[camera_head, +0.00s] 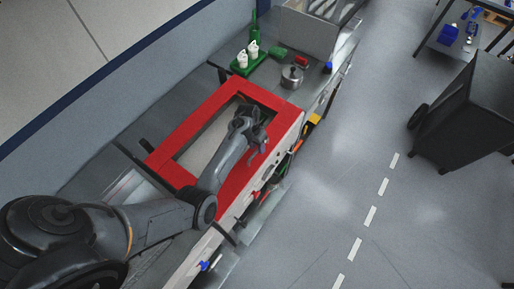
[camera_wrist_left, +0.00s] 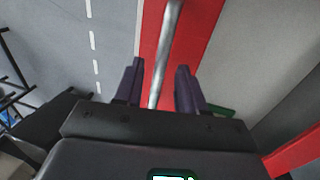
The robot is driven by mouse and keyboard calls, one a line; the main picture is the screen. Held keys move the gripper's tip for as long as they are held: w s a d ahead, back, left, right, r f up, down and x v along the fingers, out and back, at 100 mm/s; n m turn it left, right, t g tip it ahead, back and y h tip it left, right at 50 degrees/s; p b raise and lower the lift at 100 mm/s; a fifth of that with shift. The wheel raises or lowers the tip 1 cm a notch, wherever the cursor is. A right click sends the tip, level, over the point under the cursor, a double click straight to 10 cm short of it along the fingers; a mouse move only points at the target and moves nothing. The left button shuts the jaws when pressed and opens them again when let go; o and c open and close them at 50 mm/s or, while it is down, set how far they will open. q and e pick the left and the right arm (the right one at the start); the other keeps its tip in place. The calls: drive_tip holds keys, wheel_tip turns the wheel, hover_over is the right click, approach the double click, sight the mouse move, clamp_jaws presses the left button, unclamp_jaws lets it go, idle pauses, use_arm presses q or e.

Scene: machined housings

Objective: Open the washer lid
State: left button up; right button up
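The washer lid (camera_head: 188,130) is a red rectangular frame around a grey-white panel, lying on the grey bench-like unit in the head view. In the left wrist view the red lid (camera_wrist_left: 204,38) fills the top middle. A round metal bar handle (camera_wrist_left: 167,42) runs over it. My left gripper (camera_head: 259,135) is above the front side of the lid. In the left wrist view the fingers of my left gripper (camera_wrist_left: 160,85) stand apart with the bar between them, and gaps show on both sides. My arm hides part of the lid. My right gripper is not in view.
Beyond the lid stand a metal pot (camera_head: 292,77), a green tray with white bottles (camera_head: 246,62) and a red block (camera_head: 302,62). A wall runs along the left. Open floor lies to the right, with a dark cart (camera_head: 470,115) farther off.

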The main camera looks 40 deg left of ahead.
use_arm(q)
clamp_jaws()
idle(0.3)
